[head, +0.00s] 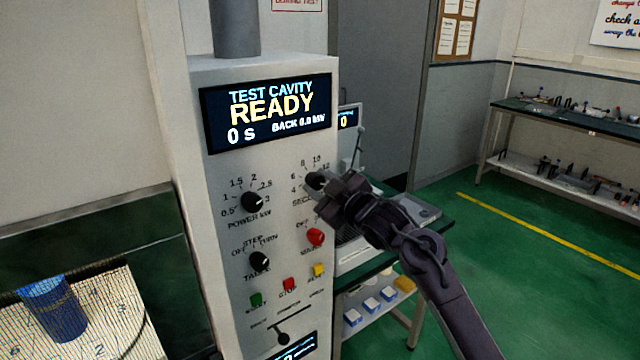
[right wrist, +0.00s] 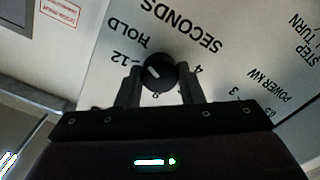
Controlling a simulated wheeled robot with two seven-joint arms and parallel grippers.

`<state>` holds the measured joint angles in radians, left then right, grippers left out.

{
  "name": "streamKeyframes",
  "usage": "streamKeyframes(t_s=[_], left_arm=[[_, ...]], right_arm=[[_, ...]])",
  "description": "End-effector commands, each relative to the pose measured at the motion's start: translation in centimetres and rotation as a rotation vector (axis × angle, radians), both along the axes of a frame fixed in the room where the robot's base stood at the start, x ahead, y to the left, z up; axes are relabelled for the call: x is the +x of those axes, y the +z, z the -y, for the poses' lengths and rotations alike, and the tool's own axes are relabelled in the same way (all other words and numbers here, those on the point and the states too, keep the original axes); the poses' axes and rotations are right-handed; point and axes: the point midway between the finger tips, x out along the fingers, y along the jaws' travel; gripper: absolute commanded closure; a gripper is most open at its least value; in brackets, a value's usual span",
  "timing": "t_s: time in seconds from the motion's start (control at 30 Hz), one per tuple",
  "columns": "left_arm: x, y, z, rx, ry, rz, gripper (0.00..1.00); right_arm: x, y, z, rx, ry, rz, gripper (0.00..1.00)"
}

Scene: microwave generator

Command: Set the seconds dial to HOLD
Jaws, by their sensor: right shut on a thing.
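The seconds dial (head: 315,179) is a black round knob on the upper right of the grey panel, partly hidden by my right gripper (head: 328,187) in the head view. In the right wrist view the dial (right wrist: 158,72) sits between the two fingers of my right gripper (right wrist: 160,85), which is shut on it. The dial's white mark lies on its left side and points to the upper left there, toward the 12 and HOLD labels; I cannot tell exactly which. The HOLD label (right wrist: 125,39) is clear of the fingers. My left gripper is not in view.
The display (head: 266,112) reads READY and 0 S. The power dial (head: 252,201), the STEP/TURN dial (head: 260,260), a red knob (head: 315,237) and coloured buttons are close by on the panel. A blue mesh cylinder (head: 52,307) stands at lower left.

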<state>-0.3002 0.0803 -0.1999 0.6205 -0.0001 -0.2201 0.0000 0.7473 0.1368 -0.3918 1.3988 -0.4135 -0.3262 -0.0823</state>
Motion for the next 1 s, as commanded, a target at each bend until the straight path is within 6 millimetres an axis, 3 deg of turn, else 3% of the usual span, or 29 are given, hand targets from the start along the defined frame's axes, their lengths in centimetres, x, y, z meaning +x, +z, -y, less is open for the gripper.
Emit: streamKeyframes(t_s=[0.17, 0.2, 0.37, 0.73, 1.0], left_arm=[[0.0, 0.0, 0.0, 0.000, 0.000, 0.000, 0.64], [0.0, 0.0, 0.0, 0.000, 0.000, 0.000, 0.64], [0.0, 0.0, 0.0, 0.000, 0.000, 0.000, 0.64], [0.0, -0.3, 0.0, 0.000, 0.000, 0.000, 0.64], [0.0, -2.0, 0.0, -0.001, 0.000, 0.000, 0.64]], right_arm=[[0.0, -0.2, 0.0, -0.001, 0.001, -0.005, 0.89], [0.0, -0.2, 0.0, -0.001, 0.001, -0.005, 0.65], [0.0, -0.2, 0.0, -0.001, 0.000, -0.004, 0.44], [-0.4, -0.2, 0.4, 0.000, -0.001, -0.001, 0.44], [-3.5, -0.5, 2.7, -0.003, -0.001, 0.000, 0.44]])
